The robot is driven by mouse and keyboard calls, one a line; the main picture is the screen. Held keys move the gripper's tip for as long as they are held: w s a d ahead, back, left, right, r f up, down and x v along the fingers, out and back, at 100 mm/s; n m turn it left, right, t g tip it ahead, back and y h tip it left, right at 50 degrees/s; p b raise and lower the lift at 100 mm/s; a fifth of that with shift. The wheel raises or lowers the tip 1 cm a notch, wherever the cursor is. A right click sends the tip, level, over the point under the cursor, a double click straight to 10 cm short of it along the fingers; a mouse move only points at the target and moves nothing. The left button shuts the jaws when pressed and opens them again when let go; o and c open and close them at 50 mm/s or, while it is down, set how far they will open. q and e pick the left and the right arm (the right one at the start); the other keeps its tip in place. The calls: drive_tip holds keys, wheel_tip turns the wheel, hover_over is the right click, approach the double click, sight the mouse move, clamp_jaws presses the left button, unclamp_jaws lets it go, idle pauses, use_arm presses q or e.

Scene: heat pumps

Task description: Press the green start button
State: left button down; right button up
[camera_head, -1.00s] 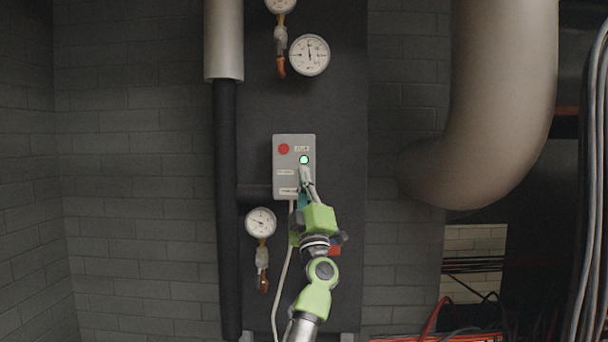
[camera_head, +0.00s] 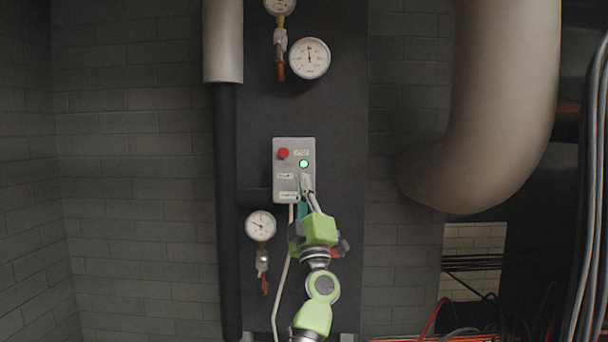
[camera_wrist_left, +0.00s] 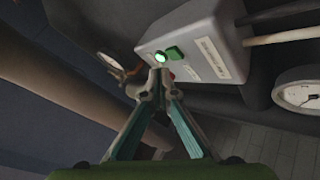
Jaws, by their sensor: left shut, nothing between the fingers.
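The grey control box (camera_head: 280,185) is mounted on the dark wall panel. A lit green round button or lamp (camera_head: 304,163) is at its upper right, with a red button (camera_head: 283,153) to its left. My left gripper (camera_head: 306,179) is shut and empty, its fingertips just below the green light in front of the box. In the left wrist view the fingertips (camera_wrist_left: 159,76) are close to the glowing green light (camera_wrist_left: 160,58), and a dark green part (camera_wrist_left: 175,53) sits beside it on the box (camera_wrist_left: 212,30). Whether they touch the box is unclear. My right gripper is not in view.
A gauge (camera_head: 261,226) hangs left of my left gripper, and another gauge (camera_head: 310,58) is above the box. A dark vertical pipe (camera_head: 225,200) runs left of the box. A pale cable (camera_head: 284,275) hangs below it. A large pipe (camera_head: 490,120) is at right.

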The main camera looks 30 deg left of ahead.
use_arm(q)
drive_tip(key=s+d+p, duration=0.2)
drive_tip(key=s, duration=0.1)
drive_tip(key=shift+s+r, duration=0.1)
drive_tip(key=shift+s, duration=0.15)
idle(0.7)
